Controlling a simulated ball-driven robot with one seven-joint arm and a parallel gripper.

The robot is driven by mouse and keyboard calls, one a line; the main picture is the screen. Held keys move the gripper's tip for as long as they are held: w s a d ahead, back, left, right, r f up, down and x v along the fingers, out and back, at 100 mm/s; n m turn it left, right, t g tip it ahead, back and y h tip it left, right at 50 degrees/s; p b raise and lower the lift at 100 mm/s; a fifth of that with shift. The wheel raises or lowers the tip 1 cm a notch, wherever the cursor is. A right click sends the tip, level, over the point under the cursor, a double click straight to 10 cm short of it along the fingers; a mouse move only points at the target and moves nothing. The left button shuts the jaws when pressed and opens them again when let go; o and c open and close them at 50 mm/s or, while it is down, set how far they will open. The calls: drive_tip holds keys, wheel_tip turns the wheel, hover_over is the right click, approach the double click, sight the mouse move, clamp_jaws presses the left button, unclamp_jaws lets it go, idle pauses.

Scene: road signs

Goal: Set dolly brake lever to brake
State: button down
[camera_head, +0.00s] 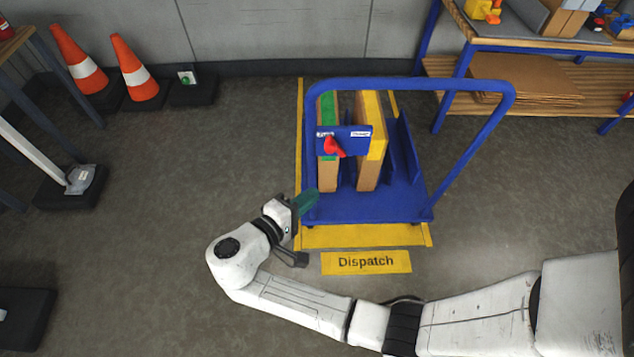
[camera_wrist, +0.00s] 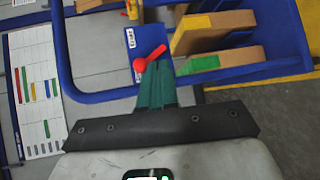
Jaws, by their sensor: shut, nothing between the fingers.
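The blue dolly (camera_head: 395,205) stands on the floor inside a yellow outline. A blue plate (camera_head: 351,138) on its handle carries two small white labels, too small to read surely. The red brake lever (camera_head: 334,147) sits below and between them, tilted; it also shows in the wrist view (camera_wrist: 149,57), with one label (camera_wrist: 130,38) above it. My gripper (camera_head: 314,194) is shut and empty, its green fingers at the dolly's near left corner, apart from the lever in the head view. In the wrist view the green fingertips (camera_wrist: 157,66) lie just below the lever in the picture.
Upright boxes (camera_head: 371,145) stand on the dolly behind the plate. The blue handle tube (camera_head: 410,85) arches over it. A "Dispatch" sign (camera_head: 366,262) lies in front. Traffic cones (camera_head: 138,75) stand at the back left and a blue-framed bench (camera_head: 540,46) at the back right.

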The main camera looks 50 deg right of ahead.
sight(327, 152)
drive_tip(key=w+a+h, duration=0.1)
drive_tip(key=w+a+t+h+b, duration=0.1)
drive_tip(key=a, duration=0.1)
drive_tip(key=w+a+h+b, duration=0.1)
drive_tip(key=a, duration=0.1)
drive_tip(key=shift+w+r+n, duration=0.1)
drive_tip(key=shift+r+n, duration=0.2)
drive_tip(key=d, duration=1.4)
drive_tip(key=shift+w+r, duration=0.15)
drive_tip(key=shift+r, duration=0.2)
